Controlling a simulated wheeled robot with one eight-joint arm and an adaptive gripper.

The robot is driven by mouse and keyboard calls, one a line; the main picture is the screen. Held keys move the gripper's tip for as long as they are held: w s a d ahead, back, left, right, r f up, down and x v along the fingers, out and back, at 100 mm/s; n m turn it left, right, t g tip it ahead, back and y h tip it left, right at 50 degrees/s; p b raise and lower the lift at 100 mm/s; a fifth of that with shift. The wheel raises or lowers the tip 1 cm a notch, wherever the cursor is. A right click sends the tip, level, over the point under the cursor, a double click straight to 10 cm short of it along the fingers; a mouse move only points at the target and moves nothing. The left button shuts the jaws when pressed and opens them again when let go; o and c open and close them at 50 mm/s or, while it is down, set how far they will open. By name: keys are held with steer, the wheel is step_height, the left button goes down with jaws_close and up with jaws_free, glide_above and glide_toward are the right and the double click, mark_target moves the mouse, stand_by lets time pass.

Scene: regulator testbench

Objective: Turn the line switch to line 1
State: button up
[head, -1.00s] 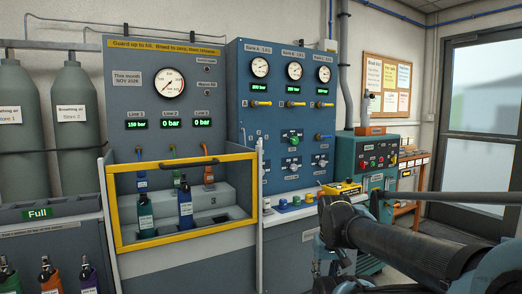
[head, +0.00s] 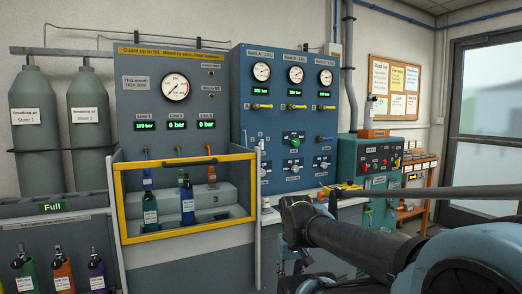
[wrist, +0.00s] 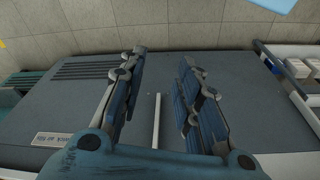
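The blue panel (head: 248,170) stands in the middle of the head view. It carries a green knob (head: 294,141) and grey knobs (head: 293,169) below it. The labels are too small to read, so I cannot tell which knob is the line switch or where it points. The grey panel to its left shows Line 1 (head: 145,126), Line 2 (head: 177,125) and Line 3 (head: 206,124) displays. My gripper (wrist: 162,58) is open and empty in the wrist view, its fingers over a grey cabinet top (wrist: 230,85). My arm reaches in from the right, below the blue panel.
A yellow-framed guard (head: 184,160) encloses bottles (head: 188,203) before the grey panel. A counter (head: 265,217) runs under the blue panel. A green machine (head: 372,160) stands right of it, a grey door (head: 478,140) farther right. Tall cylinders (head: 32,130) stand at the left.

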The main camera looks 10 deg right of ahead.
steer(key=shift+r, duration=0.1)
steer(key=w+d+r+m+t+h, duration=0.1)
steer(key=w+d+r+t, duration=0.35)
steer(key=w, duration=0.45)
steer(key=w+d+r+m+t+h, duration=0.25)
steer(key=w+r, duration=0.35)
steer(key=w, duration=0.4)
steer(key=w+d+r+m+t+h, duration=0.1)
steer(key=w+d+r+t, duration=0.4)
steer(key=w, duration=0.4)
steer(key=n+t+y, duration=0.7)
steer(key=n+y, duration=0.1)
steer(key=y, duration=0.4)
glide_toward(262, 144)
steer(key=x, duration=0.8)
steer(key=shift+w, duration=0.4)
steer(key=shift+d+h, duration=0.1)
steer(key=shift+h, duration=0.15)
jaws_close()
